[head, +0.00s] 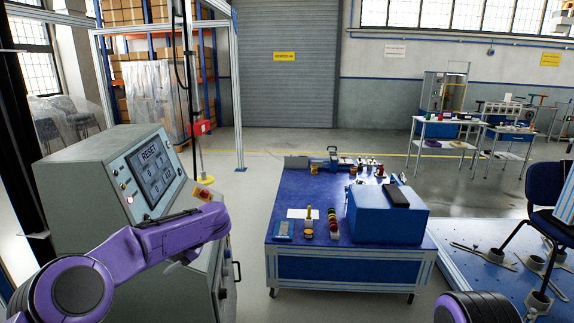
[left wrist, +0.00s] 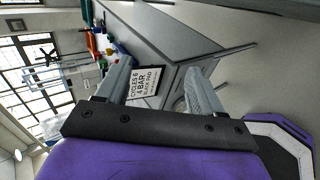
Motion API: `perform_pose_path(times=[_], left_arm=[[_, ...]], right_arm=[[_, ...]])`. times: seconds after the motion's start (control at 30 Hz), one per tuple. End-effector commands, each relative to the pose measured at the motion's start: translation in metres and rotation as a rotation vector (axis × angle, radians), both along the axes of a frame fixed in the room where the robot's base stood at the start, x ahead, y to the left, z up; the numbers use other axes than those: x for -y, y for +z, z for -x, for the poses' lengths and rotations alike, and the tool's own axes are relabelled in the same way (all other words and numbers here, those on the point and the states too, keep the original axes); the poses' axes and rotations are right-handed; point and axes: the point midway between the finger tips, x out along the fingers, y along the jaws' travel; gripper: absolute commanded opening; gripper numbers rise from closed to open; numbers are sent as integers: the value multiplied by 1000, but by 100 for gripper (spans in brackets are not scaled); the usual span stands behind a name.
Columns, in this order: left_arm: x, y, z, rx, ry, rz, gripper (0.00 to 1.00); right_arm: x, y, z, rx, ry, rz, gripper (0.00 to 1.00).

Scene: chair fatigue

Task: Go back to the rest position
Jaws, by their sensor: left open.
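My left arm reaches in from the left in the head view, bent in front of the grey console (head: 88,178). The console's tilted screen (head: 155,168) reads RESET. The left gripper's fingers are hard to make out in the head view. In the left wrist view my left gripper (left wrist: 158,78) is open, its two grey fingers apart. A white card (left wrist: 143,84) with black text, including "CYCLES 6" and "BAR", shows between the fingers; I see no grip on it. Only a purple link of my right arm shows at the bottom right of the head view; its gripper is out of frame.
A blue workbench (head: 345,268) with a blue box (head: 385,222) and small parts stands in the middle. A dark blue chair (head: 545,185) stands on a test platform (head: 470,240) at right. Open floor lies behind the bench, before the roller door (head: 287,85).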

Motion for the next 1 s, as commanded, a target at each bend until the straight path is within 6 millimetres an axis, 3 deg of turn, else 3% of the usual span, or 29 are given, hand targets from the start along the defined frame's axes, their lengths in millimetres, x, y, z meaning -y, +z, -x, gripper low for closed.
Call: perform_pose_path(times=[0.17, 0.27, 0.37, 0.47, 0.57, 0.73, 0.9, 1.0], left_arm=[[2, -27, -5, -69, -245, -184, 67], [8, -54, -4, -138, -433, -297, 67], [20, -92, 5, -236, -662, -399, 67], [34, -138, 26, -358, -916, -473, 67], [50, -194, 69, -510, -1197, -504, 67], [63, -270, 174, -766, -1609, -443, 67], [58, -310, 297, -1001, -1921, -286, 67], [50, -315, 363, -1120, -2040, -179, 67]], right_arm=[[0, 0, 0, 0, 0, 0, 72], [0, 0, 0, -1, 0, 0, 72], [0, 0, 0, -1, 0, 0, 72], [0, 0, 0, -1, 0, -1, 72], [0, 0, 0, -1, 0, 0, 72], [0, 0, 0, -1, 0, 0, 72], [0, 0, 0, -1, 0, 0, 72], [0, 0, 0, -1, 0, 0, 72]])
